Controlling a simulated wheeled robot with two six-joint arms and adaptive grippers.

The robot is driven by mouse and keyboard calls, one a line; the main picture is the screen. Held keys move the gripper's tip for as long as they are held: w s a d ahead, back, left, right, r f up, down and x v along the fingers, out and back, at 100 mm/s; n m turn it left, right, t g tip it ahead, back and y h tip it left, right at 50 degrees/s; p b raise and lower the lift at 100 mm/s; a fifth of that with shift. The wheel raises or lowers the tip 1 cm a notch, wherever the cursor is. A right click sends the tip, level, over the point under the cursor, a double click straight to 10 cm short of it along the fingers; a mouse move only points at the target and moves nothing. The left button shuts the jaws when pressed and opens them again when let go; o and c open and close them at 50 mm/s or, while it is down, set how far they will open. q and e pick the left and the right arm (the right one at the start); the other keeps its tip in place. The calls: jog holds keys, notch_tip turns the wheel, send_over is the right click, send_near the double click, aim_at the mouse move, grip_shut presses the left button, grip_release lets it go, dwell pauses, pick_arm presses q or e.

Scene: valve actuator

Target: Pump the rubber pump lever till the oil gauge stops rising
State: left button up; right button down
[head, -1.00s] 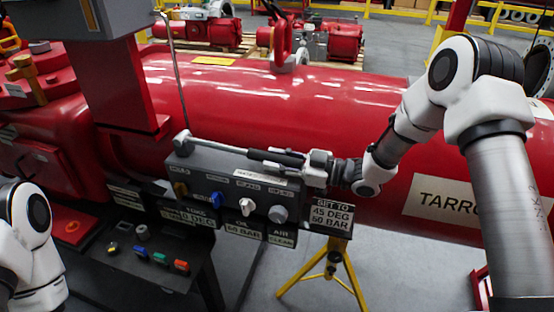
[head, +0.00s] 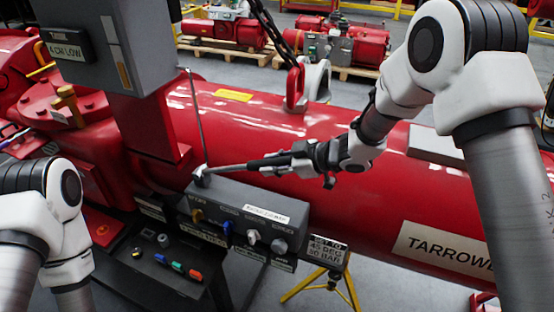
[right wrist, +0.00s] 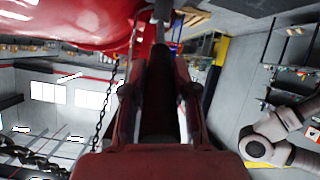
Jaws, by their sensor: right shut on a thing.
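The pump lever (head: 232,168) is a metal rod with a black rubber grip, on a pivot at the back left of the dark control box (head: 240,205). It slopes up to the right, above the box. My right gripper (head: 300,158) is shut on the black grip near its free end. In the right wrist view the grip (right wrist: 158,95) lies between the dark red fingers. My left arm shows at the lower left, its gripper out of view. I cannot make out an oil gauge; a small dark panel (head: 66,44) on the grey cabinet has text ending in "LOW".
The large red cylinder (head: 350,175) runs behind the box. The box front carries several knobs (head: 253,237). A yellow stand (head: 330,287) is below. A chain and red hook (head: 295,85) hang above the cylinder.

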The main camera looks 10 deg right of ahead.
jog(key=c, duration=0.9)
grip_release()
jog(key=v, duration=1.2)
jog(key=shift+w+f, duration=0.1)
